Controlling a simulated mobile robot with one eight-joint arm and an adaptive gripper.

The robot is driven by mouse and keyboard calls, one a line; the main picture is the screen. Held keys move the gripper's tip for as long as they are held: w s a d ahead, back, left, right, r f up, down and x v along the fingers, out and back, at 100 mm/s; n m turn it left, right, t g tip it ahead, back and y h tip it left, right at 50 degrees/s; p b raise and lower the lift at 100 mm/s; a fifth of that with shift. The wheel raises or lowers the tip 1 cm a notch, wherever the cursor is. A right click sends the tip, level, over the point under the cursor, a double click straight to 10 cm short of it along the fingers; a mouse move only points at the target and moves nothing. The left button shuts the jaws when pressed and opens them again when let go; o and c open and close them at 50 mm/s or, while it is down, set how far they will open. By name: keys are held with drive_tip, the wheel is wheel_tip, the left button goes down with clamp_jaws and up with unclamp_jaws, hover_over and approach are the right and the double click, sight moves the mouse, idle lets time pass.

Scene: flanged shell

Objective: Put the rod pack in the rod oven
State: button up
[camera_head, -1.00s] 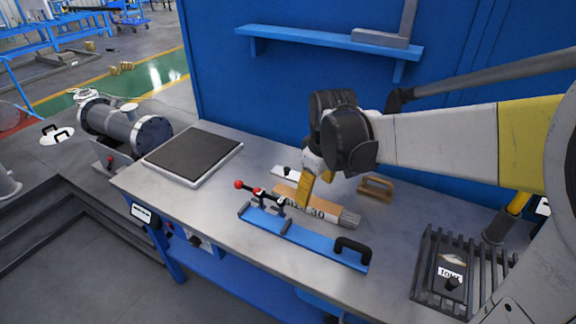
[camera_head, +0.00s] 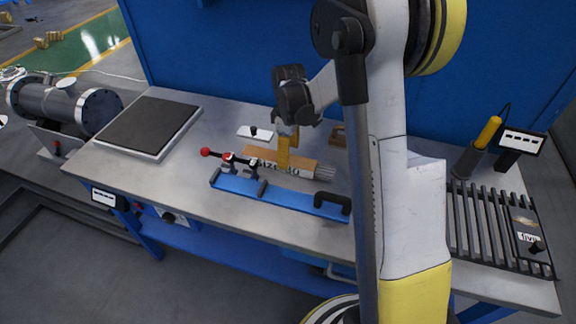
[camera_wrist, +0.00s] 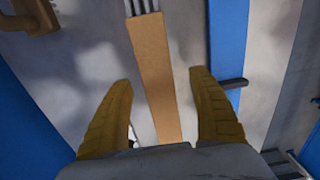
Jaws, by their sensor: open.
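The rod pack (camera_head: 305,169) is a flat brown cardboard pack with grey rods showing at its right end and printed lettering. It lies on the bench behind a blue clamp bar (camera_head: 275,196). My gripper (camera_head: 288,150) is over the middle of the pack, pointing down. In the wrist view my gripper (camera_wrist: 160,80) is open, its yellow fingers apart on either side of the pack (camera_wrist: 153,75), with gaps showing on both sides. I cannot tell from the head view how far above the pack it is. I cannot tell for sure which thing is the rod oven.
A dark-topped plate (camera_head: 150,125) sits at the bench's left. A slatted black rack (camera_head: 470,225) and a yellow-handled holder (camera_head: 480,145) are on the right. A brown handled block (camera_head: 337,136) lies behind the pack. My arm hides the bench's right middle.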

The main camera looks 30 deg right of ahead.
drive_tip(key=f, duration=0.1)
drive_tip(key=f+b, duration=0.1)
drive_tip(key=f, duration=0.1)
drive_tip(key=f+b, duration=0.1)
drive_tip(key=shift+w+f, duration=0.3)
drive_tip(key=shift+f, duration=0.1)
drive_tip(key=shift+r, duration=0.1)
drive_tip(key=c, duration=1.5)
drive_tip(key=shift+r+p, duration=0.35)
drive_tip(key=shift+r, duration=0.45)
wheel_tip(320, 180, up, 3)
drive_tip(key=shift+f+p, duration=0.1)
drive_tip(key=shift+p, duration=0.6)
drive_tip(key=s+d+r+p, duration=0.1)
drive_tip(key=s+d+r, duration=0.1)
drive_tip(key=d, duration=0.1)
drive_tip(key=s+d+r+p, duration=0.1)
drive_tip(key=s+d+r, duration=0.1)
drive_tip(key=d, duration=0.1)
drive_tip(key=s+d+r+p, duration=0.1)
drive_tip(key=s+d+r, duration=0.1)
drive_tip(key=s+d, duration=0.1)
drive_tip(key=shift+d+r+p, duration=0.25)
drive_tip(key=shift+r+p, duration=0.05)
drive_tip(key=shift+p, duration=0.1)
